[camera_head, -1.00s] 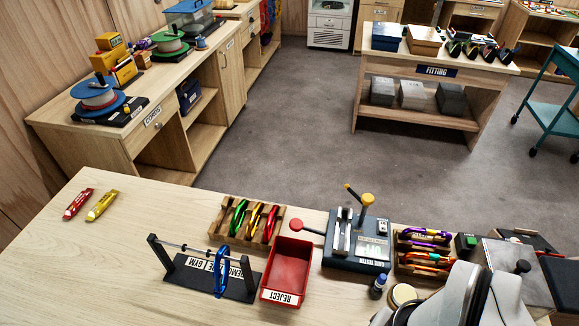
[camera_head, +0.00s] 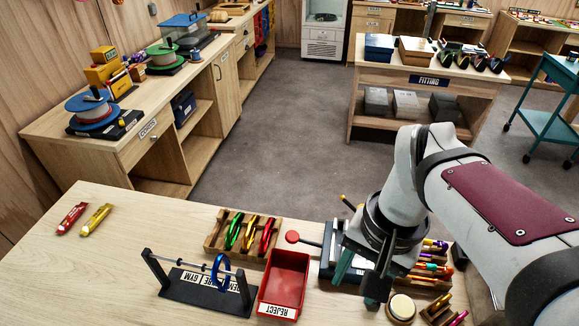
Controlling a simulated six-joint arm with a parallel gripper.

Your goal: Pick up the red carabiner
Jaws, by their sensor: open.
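A red carabiner (camera_head: 268,237) stands on edge at the right end of a small wooden rack (camera_head: 213,243). A yellow carabiner (camera_head: 250,233) and a green carabiner (camera_head: 234,231) stand beside it on its left. My gripper (camera_head: 360,280) is open and points down over the right part of the bench, to the right of the rack and apart from it. Nothing shows between its fingers. It partly hides the grey test device (camera_head: 330,249) behind it.
A red knob (camera_head: 292,237) juts out near the rack. Colourful gear (camera_head: 432,268) lies at the right. The bench's left is mostly clear.

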